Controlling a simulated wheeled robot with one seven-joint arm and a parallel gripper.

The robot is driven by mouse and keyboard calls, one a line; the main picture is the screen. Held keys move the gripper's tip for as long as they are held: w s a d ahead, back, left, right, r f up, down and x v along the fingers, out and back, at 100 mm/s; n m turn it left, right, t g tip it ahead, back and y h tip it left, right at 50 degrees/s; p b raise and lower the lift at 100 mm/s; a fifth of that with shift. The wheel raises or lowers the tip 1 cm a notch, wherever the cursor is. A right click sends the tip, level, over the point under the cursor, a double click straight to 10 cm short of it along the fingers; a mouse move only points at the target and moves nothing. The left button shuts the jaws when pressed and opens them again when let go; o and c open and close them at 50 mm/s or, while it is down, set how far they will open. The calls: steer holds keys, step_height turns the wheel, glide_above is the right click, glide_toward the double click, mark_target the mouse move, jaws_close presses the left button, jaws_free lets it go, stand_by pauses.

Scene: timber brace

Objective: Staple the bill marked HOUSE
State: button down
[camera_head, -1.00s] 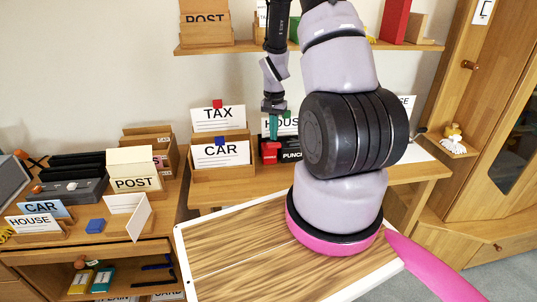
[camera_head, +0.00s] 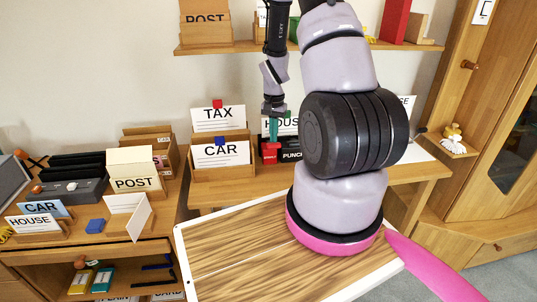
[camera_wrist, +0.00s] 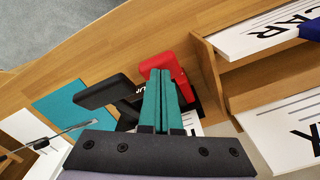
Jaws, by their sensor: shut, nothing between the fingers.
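My gripper (camera_head: 273,130) is shut and empty, pointing down over the back table in front of a card reading HOUSE (camera_head: 285,126), which it partly hides. In the wrist view its teal fingers (camera_wrist: 161,100) are together, over or beside a red device (camera_wrist: 168,68); I cannot tell whether they touch it. A black device (camera_wrist: 106,92) lies to the left of the fingers. The red device also shows in the head view (camera_head: 270,152), beside a black label reading PUNCH (camera_head: 291,155). Another HOUSE card (camera_head: 32,222) stands in a wooden holder on the left table. No stapler is clearly identifiable.
TAX (camera_head: 218,117) and CAR (camera_head: 221,154) cards stand in a wooden holder left of my gripper. A POST card (camera_head: 134,183) and a blue block (camera_head: 95,226) are on the left table. A shelf (camera_head: 215,48) runs above. A teal pad (camera_wrist: 70,108) lies on the back table.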

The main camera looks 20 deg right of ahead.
mark_target(274, 144)
steer(key=shift+f, duration=1.85)
steer(key=shift+s+a+f, duration=0.15)
steer(key=shift+s+f, duration=0.35)
steer(key=shift+f, duration=0.1)
steer(key=shift+r, duration=4.55)
